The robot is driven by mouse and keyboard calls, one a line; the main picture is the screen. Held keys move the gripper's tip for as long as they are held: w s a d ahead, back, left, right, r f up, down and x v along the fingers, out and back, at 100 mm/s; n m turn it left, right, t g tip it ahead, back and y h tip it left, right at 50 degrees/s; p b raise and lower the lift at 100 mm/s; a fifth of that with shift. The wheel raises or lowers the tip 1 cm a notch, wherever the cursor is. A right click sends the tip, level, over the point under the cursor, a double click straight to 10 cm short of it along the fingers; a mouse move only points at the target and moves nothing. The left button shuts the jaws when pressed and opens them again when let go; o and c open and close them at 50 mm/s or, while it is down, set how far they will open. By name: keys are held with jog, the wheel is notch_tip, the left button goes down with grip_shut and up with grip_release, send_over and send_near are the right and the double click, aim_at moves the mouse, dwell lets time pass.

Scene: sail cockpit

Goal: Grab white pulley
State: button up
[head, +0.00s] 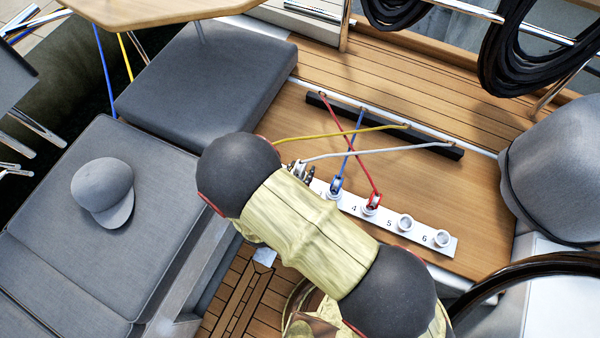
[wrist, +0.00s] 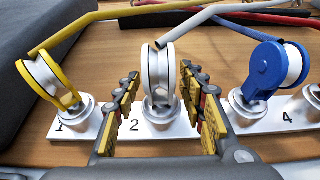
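The white pulley (wrist: 158,75) stands upright in the cup at number 2 on the white numbered strip (head: 430,240). A light grey rope (head: 390,151) runs from its top towards the dark bar. In the wrist view my gripper (wrist: 160,95) is open, with one finger on each side of the white pulley. A gap shows between each finger and the wheel. In the head view my arm hides most of the gripper and the left end of the strip; only a bit of the gripper (head: 302,171) shows.
A yellow pulley (wrist: 48,82) stands left of the white one, at number 1. A blue pulley (wrist: 276,70) stands close on the right, and a red pulley (head: 371,201) stands at number 4. Cups 5 and 6 are empty. Ropes cross in front of a black bar (head: 440,148).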

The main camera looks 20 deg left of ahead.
grip_shut()
dwell(0.6)
